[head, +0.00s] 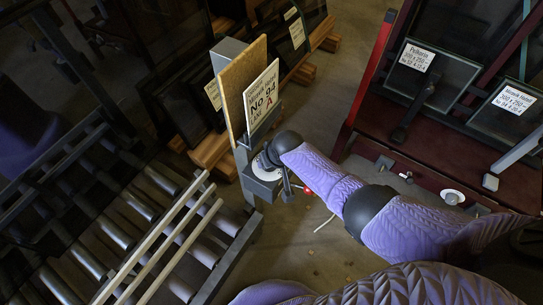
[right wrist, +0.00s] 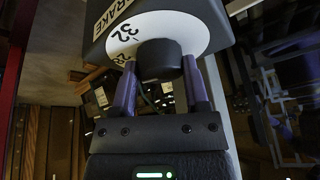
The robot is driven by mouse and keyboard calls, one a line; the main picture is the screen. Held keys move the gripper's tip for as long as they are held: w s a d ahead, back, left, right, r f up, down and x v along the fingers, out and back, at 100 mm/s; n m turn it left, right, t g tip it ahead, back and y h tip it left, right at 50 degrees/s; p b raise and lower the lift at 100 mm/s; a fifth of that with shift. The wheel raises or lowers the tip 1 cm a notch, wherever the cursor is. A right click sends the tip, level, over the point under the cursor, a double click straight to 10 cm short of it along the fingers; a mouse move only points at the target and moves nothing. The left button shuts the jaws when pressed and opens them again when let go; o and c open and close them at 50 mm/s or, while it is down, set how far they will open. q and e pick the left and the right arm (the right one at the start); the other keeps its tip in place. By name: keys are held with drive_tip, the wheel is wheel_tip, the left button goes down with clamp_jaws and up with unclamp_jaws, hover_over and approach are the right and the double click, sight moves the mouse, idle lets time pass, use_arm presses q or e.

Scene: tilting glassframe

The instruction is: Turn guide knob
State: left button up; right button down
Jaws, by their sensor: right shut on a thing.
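The guide knob (right wrist: 160,60) is a short black cylinder on a white round dial (right wrist: 185,28) in the right wrist view. The dial carries the number 32 and sits on a dark housing with partly visible lettering. My right gripper (right wrist: 160,68) is shut on the knob, one purple finger on each side. In the head view, my right arm reaches to the white dial (head: 265,173) on a grey post (head: 243,170); the knob itself is hidden there. My left gripper is not in view.
A wooden board with a white label (head: 262,95) stands on the post above the dial. A roller conveyor with pale rails (head: 165,235) lies at left. Glass panes with labels (head: 428,70) lean in a dark red rack (head: 425,160) at right.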

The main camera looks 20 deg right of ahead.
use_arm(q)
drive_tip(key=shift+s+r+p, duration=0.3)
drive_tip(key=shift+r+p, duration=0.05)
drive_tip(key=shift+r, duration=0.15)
use_arm(e)
drive_tip(key=shift+m+h, duration=0.4)
drive_tip(key=shift+m, duration=0.6)
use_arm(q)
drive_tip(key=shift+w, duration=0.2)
use_arm(e)
drive_tip(key=shift+c, duration=0.4)
unclamp_jaws()
use_arm(q)
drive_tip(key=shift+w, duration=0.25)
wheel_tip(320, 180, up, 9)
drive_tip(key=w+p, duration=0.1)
drive_tip(key=p, duration=0.8)
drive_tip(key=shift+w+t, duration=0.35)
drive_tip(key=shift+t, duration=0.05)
use_arm(e)
drive_tip(key=v, duration=1)
